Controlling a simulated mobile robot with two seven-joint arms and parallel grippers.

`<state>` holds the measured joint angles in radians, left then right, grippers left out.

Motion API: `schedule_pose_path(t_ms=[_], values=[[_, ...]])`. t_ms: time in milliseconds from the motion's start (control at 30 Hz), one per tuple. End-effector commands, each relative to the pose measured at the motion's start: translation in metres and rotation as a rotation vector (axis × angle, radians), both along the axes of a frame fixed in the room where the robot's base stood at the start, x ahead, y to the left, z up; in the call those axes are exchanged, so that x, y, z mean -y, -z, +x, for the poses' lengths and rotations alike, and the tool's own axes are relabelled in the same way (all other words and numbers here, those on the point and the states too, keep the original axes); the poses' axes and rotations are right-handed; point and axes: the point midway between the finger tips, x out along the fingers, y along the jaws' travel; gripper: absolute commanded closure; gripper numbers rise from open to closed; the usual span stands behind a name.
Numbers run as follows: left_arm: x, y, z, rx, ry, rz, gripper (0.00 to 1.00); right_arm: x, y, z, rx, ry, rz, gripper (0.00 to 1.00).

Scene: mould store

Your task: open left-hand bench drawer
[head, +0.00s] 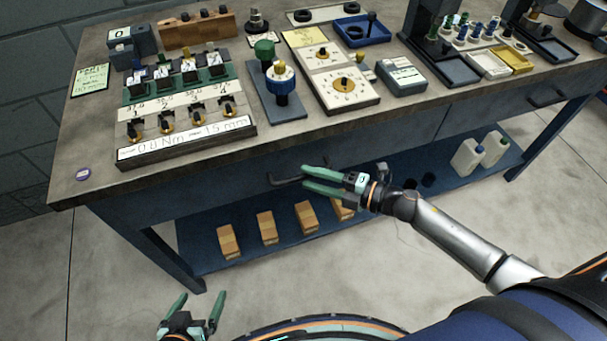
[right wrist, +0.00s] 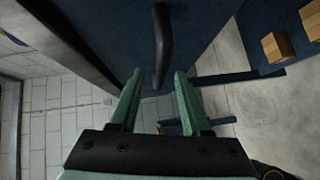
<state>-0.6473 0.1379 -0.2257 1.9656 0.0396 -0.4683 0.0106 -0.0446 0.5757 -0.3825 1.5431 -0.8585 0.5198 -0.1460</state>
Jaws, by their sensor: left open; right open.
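The left-hand bench drawer (head: 205,192) is a dark blue front under the worktop, and it looks closed. Its dark bar handle (head: 284,180) shows in the head view; the bar also shows in the right wrist view (right wrist: 163,40). My right gripper (head: 304,177) is open at the right end of the handle. In the right wrist view, the bar's lower end lies in line with the gap between the fingertips; I cannot tell whether they touch it. My left gripper (head: 202,294) is open and empty, low in front of the bench and away from the drawer.
The worktop (head: 110,168) holds a gauge board, knobs, dials and trays. A second drawer handle (head: 547,98) is at the right. The lower shelf (head: 195,258) carries several wooden blocks and white bottles (head: 467,158). The floor in front at the left is clear.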

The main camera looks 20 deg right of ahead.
Motion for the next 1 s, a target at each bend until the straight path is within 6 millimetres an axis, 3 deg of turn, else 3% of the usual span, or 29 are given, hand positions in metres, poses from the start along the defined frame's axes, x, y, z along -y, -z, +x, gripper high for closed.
schedule_pose_path(t_ms=[200, 533, 900, 1000], values=[[-0.001, 0.003, -0.001, -0.005, -0.002, 0.003, 0.04, -0.016, 0.003, 0.015, 0.001, 0.001, 0.001, 0.53], [-0.002, 0.003, -0.002, -0.007, -0.003, 0.004, 0.04, -0.019, 0.004, 0.017, -0.001, 0.001, 0.000, 0.53], [-0.002, 0.000, -0.001, -0.001, -0.004, 0.002, 0.04, -0.019, 0.004, 0.017, -0.001, 0.000, 0.001, 0.93], [-0.002, 0.000, 0.000, -0.001, -0.003, 0.001, 0.04, -0.019, 0.004, 0.017, -0.001, 0.000, 0.001, 1.00]])
